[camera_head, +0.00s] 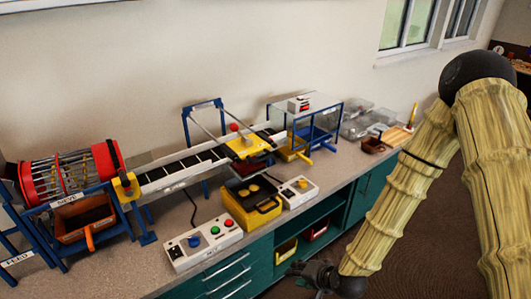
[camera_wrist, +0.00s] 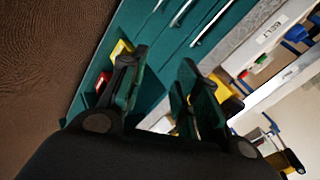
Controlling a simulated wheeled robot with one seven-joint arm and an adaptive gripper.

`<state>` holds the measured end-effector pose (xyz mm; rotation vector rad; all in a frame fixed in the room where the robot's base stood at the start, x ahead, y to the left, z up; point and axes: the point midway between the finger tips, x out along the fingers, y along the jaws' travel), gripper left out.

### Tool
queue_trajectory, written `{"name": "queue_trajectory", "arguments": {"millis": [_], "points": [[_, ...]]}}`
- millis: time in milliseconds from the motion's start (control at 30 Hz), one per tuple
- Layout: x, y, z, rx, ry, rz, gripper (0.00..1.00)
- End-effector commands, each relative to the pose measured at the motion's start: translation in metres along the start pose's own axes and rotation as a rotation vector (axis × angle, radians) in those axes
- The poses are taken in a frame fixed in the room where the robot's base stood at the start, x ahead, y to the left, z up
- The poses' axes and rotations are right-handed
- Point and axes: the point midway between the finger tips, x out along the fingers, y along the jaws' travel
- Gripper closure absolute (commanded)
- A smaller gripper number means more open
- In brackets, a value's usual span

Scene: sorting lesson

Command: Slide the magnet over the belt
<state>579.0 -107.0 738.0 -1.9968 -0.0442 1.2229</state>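The belt (camera_head: 180,171) is a sloping black conveyor with white edges along the back of the counter. A yellow plate (camera_head: 247,148), which looks like the magnet carriage, sits across the belt's right part under two grey rails. A red knob (camera_head: 233,127) shows at its back. The rails run down from a blue frame (camera_head: 187,128) behind the belt. My gripper (camera_head: 312,270) is low in front of the teal cabinets, well below and to the right of the belt. In the wrist view my gripper (camera_wrist: 162,72) has its fingers apart with nothing between them.
A red drum (camera_head: 70,173) is at left, a clear-topped blue stand (camera_head: 318,128) at right. Floor is free before the cabinets.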

Motion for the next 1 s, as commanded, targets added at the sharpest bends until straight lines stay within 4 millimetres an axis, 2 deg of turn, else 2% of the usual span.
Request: {"name": "queue_trajectory", "arguments": {"millis": [33,100,200,300,400,500,633,1000], "points": [[-0.011,-0.045,-0.030,0.053,0.040,-0.088,0.68],[-0.024,-0.098,-0.063,0.128,0.076,-0.206,0.68],[-0.048,-0.162,-0.104,0.216,0.108,-0.356,0.68],[-0.072,-0.211,-0.133,0.280,0.121,-0.474,0.68],[-0.091,-0.242,-0.152,0.320,0.125,-0.554,0.68],[-0.101,-0.258,-0.162,0.341,0.124,-0.595,0.68],[-0.101,-0.267,-0.166,0.349,0.123,-0.611,0.68],[-0.061,-0.293,-0.176,0.346,0.124,-0.608,0.68]]}}
